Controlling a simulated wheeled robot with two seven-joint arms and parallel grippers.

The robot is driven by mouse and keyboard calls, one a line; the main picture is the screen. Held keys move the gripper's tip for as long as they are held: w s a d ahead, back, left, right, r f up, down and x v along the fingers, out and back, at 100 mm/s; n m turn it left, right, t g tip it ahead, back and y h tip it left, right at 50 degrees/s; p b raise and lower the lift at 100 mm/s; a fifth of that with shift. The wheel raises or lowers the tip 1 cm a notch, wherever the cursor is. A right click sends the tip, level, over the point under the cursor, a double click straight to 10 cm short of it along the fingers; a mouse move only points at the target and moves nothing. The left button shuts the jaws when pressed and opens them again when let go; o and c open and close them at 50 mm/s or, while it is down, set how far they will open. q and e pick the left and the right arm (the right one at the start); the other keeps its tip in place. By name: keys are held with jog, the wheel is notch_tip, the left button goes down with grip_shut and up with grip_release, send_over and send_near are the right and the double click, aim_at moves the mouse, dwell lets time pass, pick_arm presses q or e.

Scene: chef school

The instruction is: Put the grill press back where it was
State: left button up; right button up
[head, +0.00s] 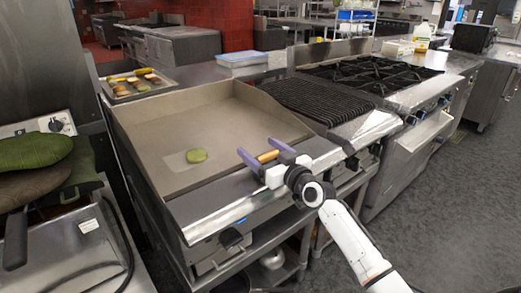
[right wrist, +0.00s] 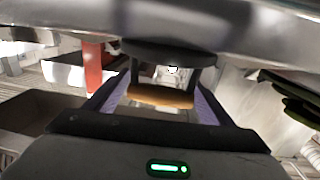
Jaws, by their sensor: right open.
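The grill press shows in the head view by its brown handle (head: 267,156), at the front right of the flat griddle (head: 225,115). In the right wrist view its wooden handle (right wrist: 160,97) lies across the space between my fingers, with a dark bracket and a dark round plate (right wrist: 168,52) beyond it. In the head view the plate is hidden. My right gripper (head: 263,157) is open, with its two purple fingers on either side of the handle. I cannot tell whether they touch it. My left gripper is not in view.
A tray of vegetables (head: 137,85) stands behind left. A ribbed grill (head: 318,100) and burners (head: 372,74) are to the right. Green mitts (head: 35,150) lie at the left. Most of the griddle is clear.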

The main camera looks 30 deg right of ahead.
jog(key=s, duration=1.2)
dwell(1.4)
